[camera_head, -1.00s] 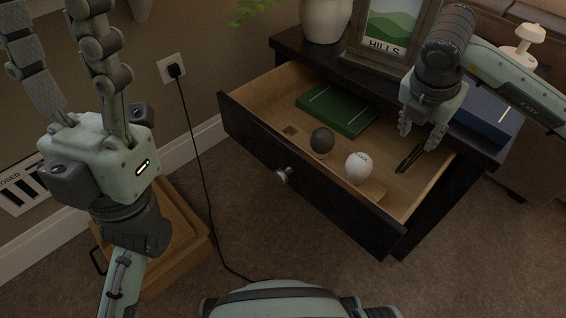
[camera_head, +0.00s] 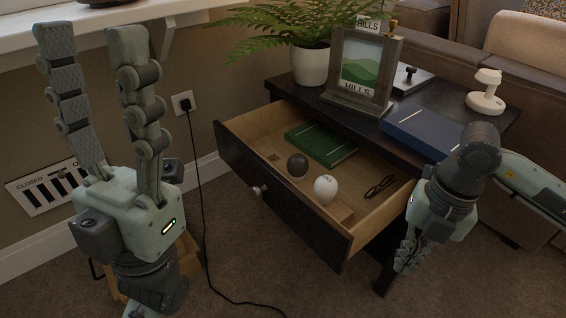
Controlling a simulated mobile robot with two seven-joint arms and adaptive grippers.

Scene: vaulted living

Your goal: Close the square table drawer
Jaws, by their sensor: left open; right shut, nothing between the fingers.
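The square table (camera_head: 450,97) is dark, and its drawer (camera_head: 300,207) stands pulled well out toward me. A round metal knob (camera_head: 259,191) sits on the drawer's dark front. Inside lie a green book (camera_head: 322,144), a dark ball-like object (camera_head: 297,165), a white one (camera_head: 325,188) and dark glasses (camera_head: 380,187). My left gripper (camera_head: 84,44) is open and empty, fingers up, left of the drawer. My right gripper (camera_head: 406,256) is shut and empty, pointing down, outside the drawer to the right of its front corner.
On the tabletop stand a potted fern (camera_head: 311,66), a framed picture (camera_head: 363,75), a blue book (camera_head: 420,133) and a white object (camera_head: 486,93). A black cord (camera_head: 198,180) hangs from the wall outlet (camera_head: 184,103). A wooden box (camera_head: 190,255) sits on the floor behind my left arm.

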